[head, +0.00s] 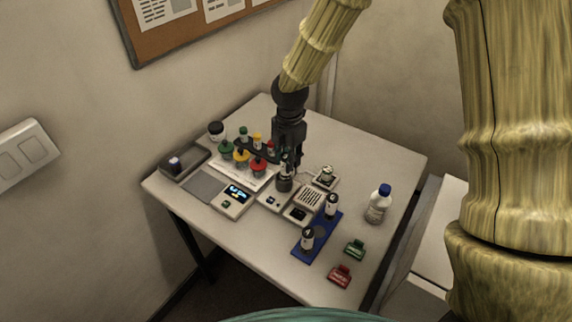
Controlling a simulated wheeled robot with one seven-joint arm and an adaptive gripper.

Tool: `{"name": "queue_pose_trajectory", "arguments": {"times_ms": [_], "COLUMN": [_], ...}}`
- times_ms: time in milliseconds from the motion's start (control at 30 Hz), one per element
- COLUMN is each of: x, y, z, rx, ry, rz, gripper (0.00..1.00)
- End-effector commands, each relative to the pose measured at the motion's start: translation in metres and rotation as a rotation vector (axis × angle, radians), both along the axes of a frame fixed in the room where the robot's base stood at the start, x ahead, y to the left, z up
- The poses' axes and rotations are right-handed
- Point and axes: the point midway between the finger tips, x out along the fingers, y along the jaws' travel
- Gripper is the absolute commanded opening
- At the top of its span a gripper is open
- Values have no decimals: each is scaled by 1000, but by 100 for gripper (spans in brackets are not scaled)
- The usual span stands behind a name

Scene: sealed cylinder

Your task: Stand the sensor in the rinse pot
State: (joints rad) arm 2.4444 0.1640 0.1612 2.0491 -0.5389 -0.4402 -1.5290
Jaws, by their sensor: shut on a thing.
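My gripper (289,158) is at the middle of the table, pointing down and shut on a thin, mostly hidden thing that I take to be the sensor. Right below it a dark round pot (284,185) stands on or beside a small white device. I cannot tell whether the held thing touches or enters this pot. Two dark pots with white labels, one nearer (307,239) and one farther (332,205), stand on a blue rack (303,254). The labels are too small to read, so I cannot tell which pot is the rinse pot.
Several green, yellow and red topped items (241,155) stand left of my gripper. White devices with displays (233,201) lie in front. A blue-capped bottle (378,204) stands right. Green (355,250) and red (340,276) blocks lie near the front edge. The table's back right is clear.

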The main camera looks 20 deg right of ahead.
Motion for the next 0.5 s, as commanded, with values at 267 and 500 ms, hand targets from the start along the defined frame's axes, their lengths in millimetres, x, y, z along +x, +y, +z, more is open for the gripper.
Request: {"name": "queue_pose_trajectory", "arguments": {"times_ms": [267, 500], "x": [15, 11], "y": [0, 0], "z": [-24, -44], "rx": [0, 0], "ry": [16, 9], "rz": [0, -1], "gripper": [0, 0]}}
